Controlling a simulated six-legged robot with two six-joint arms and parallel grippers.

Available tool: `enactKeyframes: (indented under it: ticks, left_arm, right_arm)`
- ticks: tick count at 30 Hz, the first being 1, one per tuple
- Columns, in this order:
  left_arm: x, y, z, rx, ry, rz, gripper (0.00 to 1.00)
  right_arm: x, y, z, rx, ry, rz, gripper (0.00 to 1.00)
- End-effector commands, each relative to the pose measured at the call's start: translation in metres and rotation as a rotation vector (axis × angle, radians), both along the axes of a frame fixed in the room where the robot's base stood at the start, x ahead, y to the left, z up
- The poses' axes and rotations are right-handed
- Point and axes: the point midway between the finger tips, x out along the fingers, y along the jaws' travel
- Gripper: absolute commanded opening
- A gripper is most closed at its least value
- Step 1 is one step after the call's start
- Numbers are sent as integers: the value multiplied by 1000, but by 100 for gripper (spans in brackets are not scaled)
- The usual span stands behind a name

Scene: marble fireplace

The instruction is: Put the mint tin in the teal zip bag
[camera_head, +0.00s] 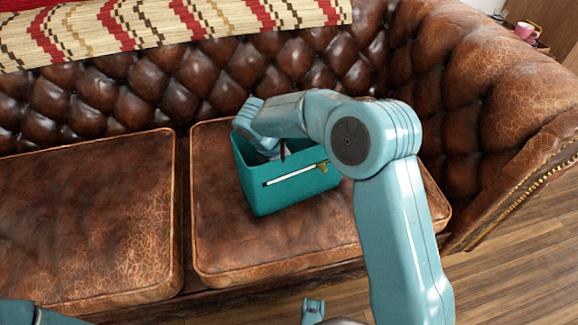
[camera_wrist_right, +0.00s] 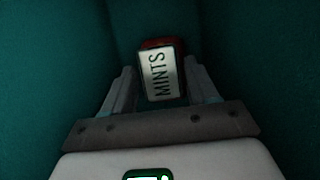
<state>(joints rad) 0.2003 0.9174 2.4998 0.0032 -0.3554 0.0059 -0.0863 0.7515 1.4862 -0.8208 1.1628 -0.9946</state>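The teal zip bag (camera_head: 300,194) stands open-topped on the right seat cushion of the sofa, with a pale zip on its front. My right arm reaches over it, and the right gripper is down inside, its fingers hidden by the bag in the head view. In the right wrist view, the mint tin (camera_wrist_right: 162,76), with a white "MINTS" face and a red edge, lies between the two fingers of my right gripper (camera_wrist_right: 160,82). It is slightly tilted, with teal walls around. Whether the fingers press on it is too dark to tell.
The brown leather sofa has a clear left cushion (camera_head: 85,215) and a tufted backrest (camera_head: 215,80) close behind the bag. A patterned throw (camera_head: 170,28) lies along the top. A pink mug (camera_head: 525,31) stands far off at upper right.

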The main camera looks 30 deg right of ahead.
Motion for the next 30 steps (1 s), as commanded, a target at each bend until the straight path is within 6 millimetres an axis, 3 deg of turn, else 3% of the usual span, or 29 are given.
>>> enactKeyframes:
  ticks: [11, 24, 30]
  left_arm:
    - [0, 0, 1, 0, 0, -1, 83]
    - [-8, -7, 38, -6, 13, -29, 83]
    - [-10, -9, 45, -7, 17, -37, 83]
  right_arm:
    - [0, 0, 4, 0, -1, -1, 72]
    - [2, 34, 90, 0, -2, 2, 72]
    - [2, 44, 111, 0, 0, 0, 72]
